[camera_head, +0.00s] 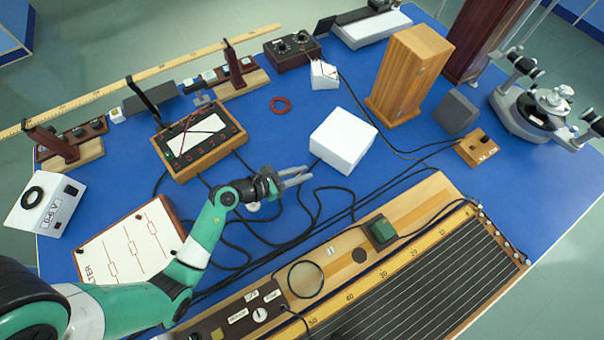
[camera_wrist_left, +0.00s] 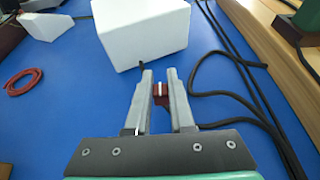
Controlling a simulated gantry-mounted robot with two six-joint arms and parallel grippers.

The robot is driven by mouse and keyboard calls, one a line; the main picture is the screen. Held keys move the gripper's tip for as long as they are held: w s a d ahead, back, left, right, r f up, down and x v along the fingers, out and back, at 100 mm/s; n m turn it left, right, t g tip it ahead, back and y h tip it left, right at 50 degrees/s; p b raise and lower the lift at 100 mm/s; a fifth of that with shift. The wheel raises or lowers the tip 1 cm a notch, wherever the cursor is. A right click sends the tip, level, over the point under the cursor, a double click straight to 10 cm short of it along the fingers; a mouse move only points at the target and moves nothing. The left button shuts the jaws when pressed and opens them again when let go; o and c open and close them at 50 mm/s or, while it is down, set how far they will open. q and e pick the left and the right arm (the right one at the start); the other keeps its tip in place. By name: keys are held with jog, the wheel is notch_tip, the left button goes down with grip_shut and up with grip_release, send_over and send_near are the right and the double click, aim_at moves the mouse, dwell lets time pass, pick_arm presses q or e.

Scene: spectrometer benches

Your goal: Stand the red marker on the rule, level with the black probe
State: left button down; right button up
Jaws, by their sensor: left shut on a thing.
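My left gripper (camera_head: 302,177) is above the blue table, in front of the white box. In the left wrist view its two fingers (camera_wrist_left: 160,85) are closed on a small dark red piece with a pale band, the red marker (camera_wrist_left: 160,91). The marker is too small to make out in the head view. A yellow rule with numbers (camera_head: 371,280) runs along the wooden wire board at the front. Another long rule (camera_head: 190,55) stands raised along the back. A black upright (camera_head: 146,103) rises near that back rule; I cannot tell whether it is the black probe.
A white box (camera_head: 343,140) stands just beyond the gripper and black cables lie around it. A dark green block (camera_head: 381,230) sits on the wire board.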

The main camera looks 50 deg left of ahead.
pick_arm(q)
jog(key=f+b, duration=0.1)
jog(key=f, duration=0.1)
jog(key=f+b, duration=0.1)
jog(key=f, duration=0.1)
jog(key=shift+w, duration=0.2)
jog(key=shift+r, duration=0.2)
jog(key=shift+f, duration=0.1)
jog(key=c, duration=0.8)
grip_release()
jog(key=shift+s+r, duration=0.15)
jog(key=shift+r, duration=0.15)
jog(key=p+v, duration=0.2)
jog(key=v, duration=0.1)
jog(key=shift+s+a+r+p, duration=0.1)
jog(key=shift+s+p, duration=0.2)
jog(key=shift+s, duration=0.05)
